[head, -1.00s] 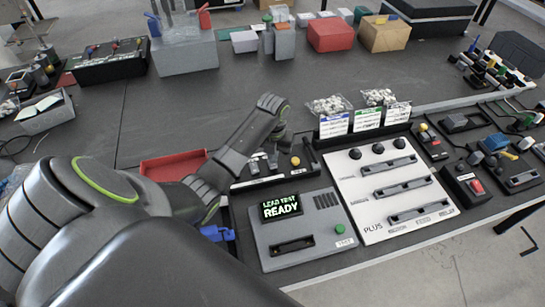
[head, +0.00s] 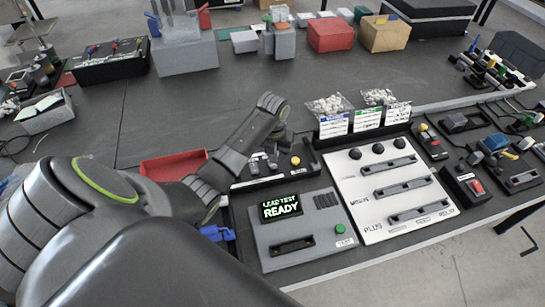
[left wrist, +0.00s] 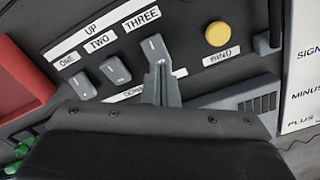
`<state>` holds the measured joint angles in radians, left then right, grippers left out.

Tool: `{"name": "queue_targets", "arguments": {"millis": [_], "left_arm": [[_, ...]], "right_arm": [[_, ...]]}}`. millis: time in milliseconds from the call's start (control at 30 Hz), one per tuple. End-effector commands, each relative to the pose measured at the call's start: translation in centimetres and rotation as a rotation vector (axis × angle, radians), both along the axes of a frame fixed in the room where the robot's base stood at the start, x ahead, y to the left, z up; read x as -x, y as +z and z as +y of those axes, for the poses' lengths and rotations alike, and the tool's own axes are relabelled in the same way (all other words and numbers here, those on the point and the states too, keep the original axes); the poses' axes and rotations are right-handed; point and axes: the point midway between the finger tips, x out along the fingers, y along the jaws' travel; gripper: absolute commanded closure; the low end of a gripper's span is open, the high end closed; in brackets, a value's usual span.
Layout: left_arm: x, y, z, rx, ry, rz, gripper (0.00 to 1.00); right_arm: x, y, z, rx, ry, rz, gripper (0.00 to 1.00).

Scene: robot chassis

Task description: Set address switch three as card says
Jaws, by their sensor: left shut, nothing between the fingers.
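In the left wrist view, three grey rocker switches stand in a slanted row under the label "UP": switch one (left wrist: 82,86), switch two (left wrist: 115,71) and switch three (left wrist: 153,46). My left gripper (left wrist: 160,68) is shut and empty, with its tips right at the lower end of switch three and hiding part of it. Whether they touch, and which way switch three is tipped, I cannot tell. In the head view the switches sit below my left wrist, partly hidden. Three cards (head: 367,119) stand behind the panels; their writing is too small to read. My right gripper is not in view.
A yellow BIND button (left wrist: 218,34) is right of switch three. A tester (head: 303,228) shows "LEAD TEST READY". A white slotted panel (head: 400,165) is to its right, a red tray (head: 170,166) to the left. The table middle behind is clear.

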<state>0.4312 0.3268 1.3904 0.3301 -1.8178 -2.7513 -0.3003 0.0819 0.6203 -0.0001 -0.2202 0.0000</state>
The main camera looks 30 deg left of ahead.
Motion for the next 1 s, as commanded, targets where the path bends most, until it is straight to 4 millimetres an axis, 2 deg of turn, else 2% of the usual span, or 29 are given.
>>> {"name": "queue_targets", "arguments": {"millis": [1000], "left_arm": [[0.0,-0.96,0.0,0.0,0.0,0.0,1.0]], "right_arm": [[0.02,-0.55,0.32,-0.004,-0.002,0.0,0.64]]}}
